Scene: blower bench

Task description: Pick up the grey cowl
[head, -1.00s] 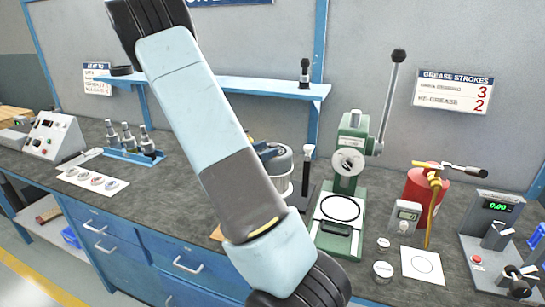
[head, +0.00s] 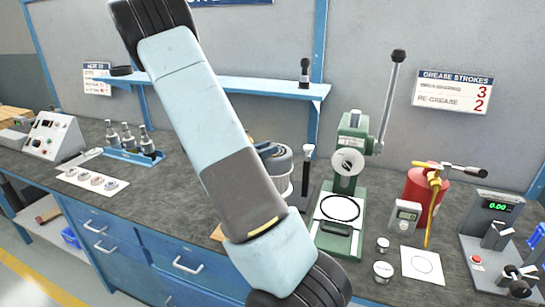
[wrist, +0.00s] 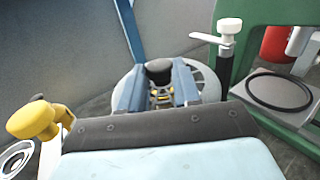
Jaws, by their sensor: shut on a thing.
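The grey cowl (wrist: 209,82) is a round grey piece with slots, in the upper middle of the wrist view. My gripper (wrist: 158,92) is over it, its two blue fingers on either side of the cowl's dark middle part, shut on it. The fingers hide part of the cowl's centre. In the head view the cowl (head: 284,165) shows only partly, behind my arm and to the left of the green press. I cannot tell whether it is resting on something or raised.
A dark post with a white top (wrist: 229,40) stands close right of the cowl. Beyond it is the green press (head: 346,185) with a long lever. A yellow knob (wrist: 32,120) is at lower left in the wrist view. A blue shelf (head: 235,85) runs along the wall behind.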

